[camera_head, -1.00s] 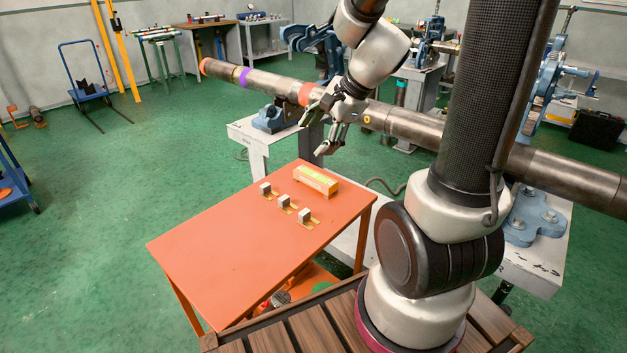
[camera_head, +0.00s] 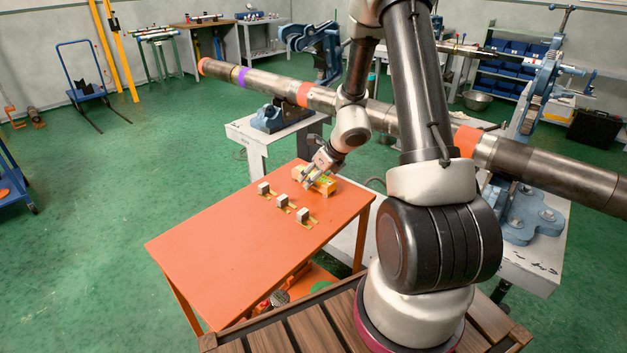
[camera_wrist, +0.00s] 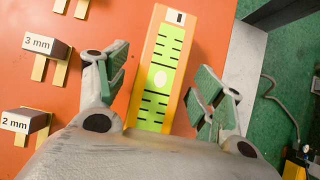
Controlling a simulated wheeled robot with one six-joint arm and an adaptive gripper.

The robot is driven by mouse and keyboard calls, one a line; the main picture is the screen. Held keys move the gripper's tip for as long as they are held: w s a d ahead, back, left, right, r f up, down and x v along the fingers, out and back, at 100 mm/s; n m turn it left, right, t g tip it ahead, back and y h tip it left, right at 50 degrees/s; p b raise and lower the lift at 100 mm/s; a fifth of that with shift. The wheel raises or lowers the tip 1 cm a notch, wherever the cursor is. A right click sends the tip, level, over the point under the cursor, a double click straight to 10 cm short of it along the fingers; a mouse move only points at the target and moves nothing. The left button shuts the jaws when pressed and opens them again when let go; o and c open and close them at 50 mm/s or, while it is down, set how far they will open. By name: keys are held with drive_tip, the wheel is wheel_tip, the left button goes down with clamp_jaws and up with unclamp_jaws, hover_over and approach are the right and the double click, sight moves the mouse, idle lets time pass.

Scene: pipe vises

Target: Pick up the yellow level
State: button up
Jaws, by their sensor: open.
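The yellow level (camera_head: 325,184) lies on the orange table near its far right corner. In the wrist view the level (camera_wrist: 160,75) is an orange-yellow bar with a green scale face, a pale spot in its middle and a white label at its far end. My gripper (camera_head: 311,179) is low over the level, and its fingers partly cover it in the head view. In the wrist view my gripper (camera_wrist: 163,88) is open, with one green-padded finger on each side of the level. I see a gap on both sides. The level's near end is hidden behind my gripper's body.
Several small grey blocks on yellow bases stand on the orange table (camera_head: 220,240) left of the level; two are labelled 3 mm (camera_wrist: 45,48) and 2 mm (camera_wrist: 25,121). A long steel pipe (camera_head: 270,86) runs above and behind the table. The table's left part is clear.

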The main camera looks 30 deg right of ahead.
drive_tip(key=shift+w+a+f, duration=0.1)
drive_tip(key=shift+w+f, duration=0.15)
drive_tip(key=shift+f, duration=0.15)
drive_tip(key=shift+c, duration=0.4)
drive_tip(key=c, duration=1.3)
drive_tip(key=shift+r, duration=0.1)
